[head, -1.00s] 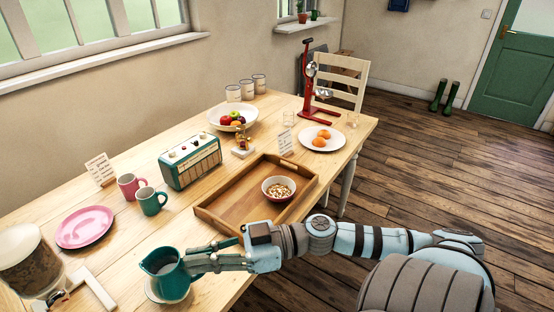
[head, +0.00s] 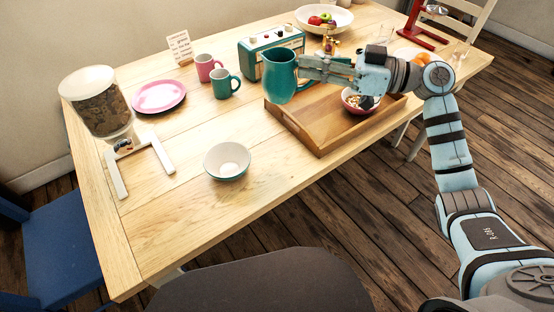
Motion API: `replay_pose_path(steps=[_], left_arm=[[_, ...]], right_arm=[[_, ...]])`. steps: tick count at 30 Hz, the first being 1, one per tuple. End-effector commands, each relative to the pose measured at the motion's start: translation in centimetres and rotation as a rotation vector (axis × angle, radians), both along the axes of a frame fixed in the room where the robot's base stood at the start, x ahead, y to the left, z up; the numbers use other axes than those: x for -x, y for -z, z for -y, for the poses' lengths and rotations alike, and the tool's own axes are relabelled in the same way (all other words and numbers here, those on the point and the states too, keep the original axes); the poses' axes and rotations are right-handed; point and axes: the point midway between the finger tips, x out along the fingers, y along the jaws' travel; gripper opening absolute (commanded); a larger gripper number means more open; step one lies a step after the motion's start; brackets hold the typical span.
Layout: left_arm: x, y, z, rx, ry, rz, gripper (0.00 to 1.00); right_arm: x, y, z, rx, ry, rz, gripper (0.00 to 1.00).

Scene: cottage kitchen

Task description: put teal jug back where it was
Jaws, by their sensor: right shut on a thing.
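The teal jug (head: 281,78) is upright, in front of the teal radio (head: 262,47) and over the far left corner of the wooden tray (head: 322,146). My right gripper (head: 304,68) is shut on the jug from its right side. The jug's base overlaps the tray's edge in the picture; its height above the table is hard to judge. My left gripper is out of view.
A bowl of cereal (head: 358,102) sits in the tray, partly behind my arm. Teal mug (head: 223,84), pink mug (head: 206,66), pink plate (head: 158,96) and cereal dispenser (head: 100,104) stand to the left.

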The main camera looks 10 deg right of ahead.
Motion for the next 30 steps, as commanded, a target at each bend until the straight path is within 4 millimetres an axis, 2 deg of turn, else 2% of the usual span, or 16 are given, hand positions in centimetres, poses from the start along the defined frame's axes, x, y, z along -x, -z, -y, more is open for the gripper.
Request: replay_pose_path(steps=[1,4,7,11,15,18,23,27,30], left_arm=[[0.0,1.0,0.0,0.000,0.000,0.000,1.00],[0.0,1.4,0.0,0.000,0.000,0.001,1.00],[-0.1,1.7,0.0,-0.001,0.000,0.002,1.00],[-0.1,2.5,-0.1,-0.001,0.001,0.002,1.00],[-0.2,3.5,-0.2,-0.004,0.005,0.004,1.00],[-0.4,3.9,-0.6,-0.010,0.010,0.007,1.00],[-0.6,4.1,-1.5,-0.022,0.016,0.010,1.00],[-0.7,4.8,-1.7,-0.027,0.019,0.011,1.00],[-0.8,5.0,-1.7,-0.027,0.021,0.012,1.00]], right_arm=[[-0.7,-0.2,-0.2,-0.003,-0.010,0.006,0.00],[-1.4,-0.8,-0.6,0.001,-0.026,0.006,0.00],[-1.6,0.4,-0.7,0.003,-0.031,0.003,0.00],[-1.6,4.7,-0.7,0.002,-0.031,-0.001,0.00],[-1.6,10.0,-0.7,0.002,-0.030,0.001,0.00],[-1.5,12.7,-0.7,0.001,-0.030,0.003,0.00],[-1.6,14.8,-0.6,0.003,-0.029,0.007,0.00],[-1.6,17.6,-0.7,0.002,-0.028,0.005,0.00],[-1.5,18.7,-0.7,0.003,-0.029,0.007,0.00]])
